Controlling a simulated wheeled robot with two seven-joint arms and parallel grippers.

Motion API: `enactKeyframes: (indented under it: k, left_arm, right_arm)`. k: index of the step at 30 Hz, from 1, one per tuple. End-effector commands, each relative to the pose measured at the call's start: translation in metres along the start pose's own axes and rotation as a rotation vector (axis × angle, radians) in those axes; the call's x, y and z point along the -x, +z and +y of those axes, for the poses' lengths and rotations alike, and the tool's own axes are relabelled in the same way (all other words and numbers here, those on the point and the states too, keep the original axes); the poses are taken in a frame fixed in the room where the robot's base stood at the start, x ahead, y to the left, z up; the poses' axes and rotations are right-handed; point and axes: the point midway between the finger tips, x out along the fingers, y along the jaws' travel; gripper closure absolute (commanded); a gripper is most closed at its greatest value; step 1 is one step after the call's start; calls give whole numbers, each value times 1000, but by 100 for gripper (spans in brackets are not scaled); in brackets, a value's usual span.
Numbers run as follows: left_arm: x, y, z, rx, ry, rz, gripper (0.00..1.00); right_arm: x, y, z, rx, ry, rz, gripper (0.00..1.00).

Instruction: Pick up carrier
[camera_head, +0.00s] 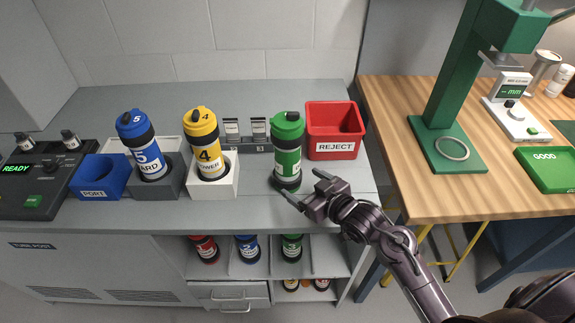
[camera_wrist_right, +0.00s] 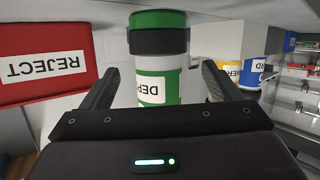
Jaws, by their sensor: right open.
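The green carrier (camera_head: 287,157) stands upright on the grey counter in the head view, left of the reject bin. The blue carrier (camera_head: 147,158) stands in a grey block and the yellow carrier (camera_head: 206,157) in a white block, both further left. My right gripper (camera_head: 305,187) is open just in front and to the right of the green carrier, low near the counter. In the right wrist view, which looks inverted, the green carrier (camera_wrist_right: 158,85) shows between the two spread fingers (camera_wrist_right: 158,85). Whether they touch it, I cannot tell. My left gripper is not in view.
A red reject bin (camera_head: 333,152) stands close right of the green carrier. A blue port tray (camera_head: 97,184) and a control box (camera_head: 38,190) are at the left. Several carriers sit on shelves below. A wooden table (camera_head: 400,140) with a green stand is at right.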

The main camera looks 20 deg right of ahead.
Motion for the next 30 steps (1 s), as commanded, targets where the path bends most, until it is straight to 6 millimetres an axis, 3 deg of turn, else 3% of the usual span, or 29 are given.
enactKeyframes:
  k: [3, 9, 14, 30]
  left_arm:
    - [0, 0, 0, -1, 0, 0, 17]
    - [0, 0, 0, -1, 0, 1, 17]
    - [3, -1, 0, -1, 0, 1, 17]
    - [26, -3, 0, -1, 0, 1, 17]
  right_arm:
    - [-7, -19, 9, -13, -68, 160, 17]
    - [-6, -36, 14, -36, -131, 291, 17]
    - [-13, -43, 14, -42, -141, 314, 17]
    - [-75, -66, 4, -41, -140, 311, 17]
